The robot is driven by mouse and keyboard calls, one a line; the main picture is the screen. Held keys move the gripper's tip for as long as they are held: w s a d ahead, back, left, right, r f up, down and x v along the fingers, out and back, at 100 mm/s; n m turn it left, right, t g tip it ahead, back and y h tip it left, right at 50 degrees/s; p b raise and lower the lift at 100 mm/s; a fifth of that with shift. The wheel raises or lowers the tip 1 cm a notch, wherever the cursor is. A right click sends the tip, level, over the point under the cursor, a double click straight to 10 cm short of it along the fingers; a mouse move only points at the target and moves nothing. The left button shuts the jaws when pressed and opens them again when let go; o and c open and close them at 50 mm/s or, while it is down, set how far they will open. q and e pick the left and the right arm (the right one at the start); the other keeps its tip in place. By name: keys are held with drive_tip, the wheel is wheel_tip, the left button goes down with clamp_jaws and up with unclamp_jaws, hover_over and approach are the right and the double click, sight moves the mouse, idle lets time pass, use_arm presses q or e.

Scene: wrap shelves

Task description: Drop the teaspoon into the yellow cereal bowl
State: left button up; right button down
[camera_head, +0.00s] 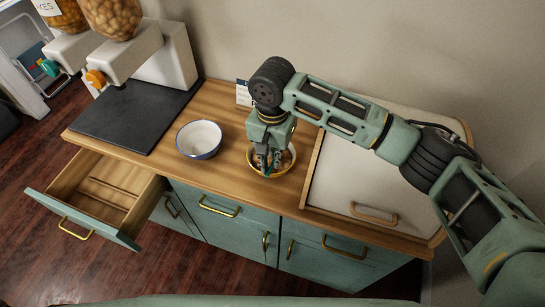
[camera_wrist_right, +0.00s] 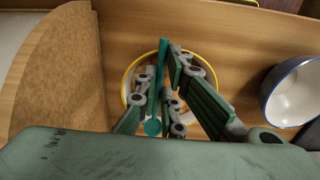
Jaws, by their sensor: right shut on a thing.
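The yellow cereal bowl (camera_head: 292,165) stands on the wooden counter; its yellow rim also shows in the right wrist view (camera_wrist_right: 126,82). My right gripper (camera_head: 265,164) points down over this bowl and hides part of it. It is shut on the teal teaspoon (camera_wrist_right: 162,62), which shows as a thin handle with a rounded end between the fingers. The spoon lies across the bowl's opening in the wrist view. I cannot tell how far the spoon is above the bowl's bottom. My left gripper is not in view.
A white bowl with a blue rim (camera_head: 199,152) stands to the left of the yellow bowl. Cereal dispensers (camera_head: 128,56) stand on a dark mat at the left. An open drawer (camera_head: 90,236) sticks out below. A closed bread box (camera_head: 362,165) stands at the right.

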sight(272, 162)
drive_tip(key=c, duration=2)
unclamp_jaws()
drive_tip(key=shift+r, duration=0.1)
drive_tip(key=shift+c, duration=0.2)
drive_tip(key=shift+o, duration=1.1)
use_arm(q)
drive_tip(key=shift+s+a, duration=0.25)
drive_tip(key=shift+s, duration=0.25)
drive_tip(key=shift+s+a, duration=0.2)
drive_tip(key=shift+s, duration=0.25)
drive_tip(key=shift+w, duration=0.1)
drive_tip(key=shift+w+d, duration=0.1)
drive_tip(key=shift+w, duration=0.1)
use_arm(e)
wheel_tip(272, 162, up, 12)
